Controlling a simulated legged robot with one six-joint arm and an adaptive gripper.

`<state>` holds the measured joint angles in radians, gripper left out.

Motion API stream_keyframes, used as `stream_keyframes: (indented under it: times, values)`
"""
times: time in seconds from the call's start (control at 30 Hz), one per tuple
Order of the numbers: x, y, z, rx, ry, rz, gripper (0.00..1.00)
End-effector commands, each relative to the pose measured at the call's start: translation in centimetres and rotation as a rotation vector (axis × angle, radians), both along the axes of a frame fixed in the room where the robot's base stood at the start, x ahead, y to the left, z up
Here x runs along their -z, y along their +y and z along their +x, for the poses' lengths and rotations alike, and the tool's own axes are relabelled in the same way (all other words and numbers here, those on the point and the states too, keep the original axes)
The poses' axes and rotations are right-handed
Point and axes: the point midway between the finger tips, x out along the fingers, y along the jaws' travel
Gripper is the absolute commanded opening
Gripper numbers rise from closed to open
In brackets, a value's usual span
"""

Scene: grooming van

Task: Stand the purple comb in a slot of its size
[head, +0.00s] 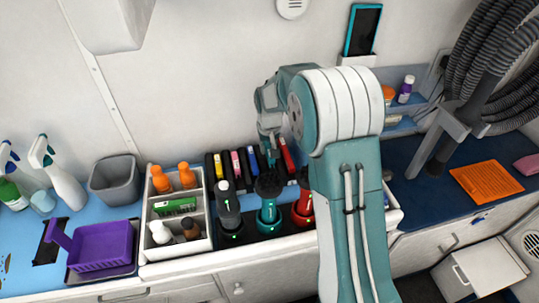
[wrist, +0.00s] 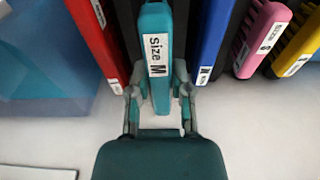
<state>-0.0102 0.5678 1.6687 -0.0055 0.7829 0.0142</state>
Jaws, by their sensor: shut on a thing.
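My gripper (wrist: 158,95) is shut on a teal comb-like piece (wrist: 160,25) with a white label reading "Size M". The teal piece stands upright between black rack walls, with a red piece (wrist: 92,35) on one side and a blue one (wrist: 211,40) on the other. I cannot tell how deep it sits. I see no purple comb in either view.
Pink (wrist: 262,35) and yellow (wrist: 298,45) pieces stand in other slots. Clippers, one dark (head: 229,207) and one teal (head: 268,215), stand in front of the rack. A bottle caddy (head: 147,238), a purple basket-like item (head: 103,245) and a grey bin (head: 115,180) are left.

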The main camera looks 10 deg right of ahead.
Motion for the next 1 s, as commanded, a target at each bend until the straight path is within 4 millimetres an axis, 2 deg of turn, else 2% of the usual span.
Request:
stream_keyframes:
  times: [0.1, 0.3, 0.6, 0.63, 0.7, 1.0]
  values:
    - [1.2, -0.7, 0.5, 0.003, 0.003, 0.000, 0.00]
    - [3.9, -0.5, 0.5, 0.001, 0.001, 0.000, 0.00]
    - [4.1, -0.5, 0.5, 0.001, 0.001, 0.000, 0.00]
    - [4.1, -0.5, 0.4, 0.001, 0.001, 0.000, 0.31]
    - [4.1, -0.5, 0.5, 0.001, 0.001, 0.000, 0.61]
    - [4.1, -0.5, 0.4, 0.001, 0.001, 0.000, 0.61]
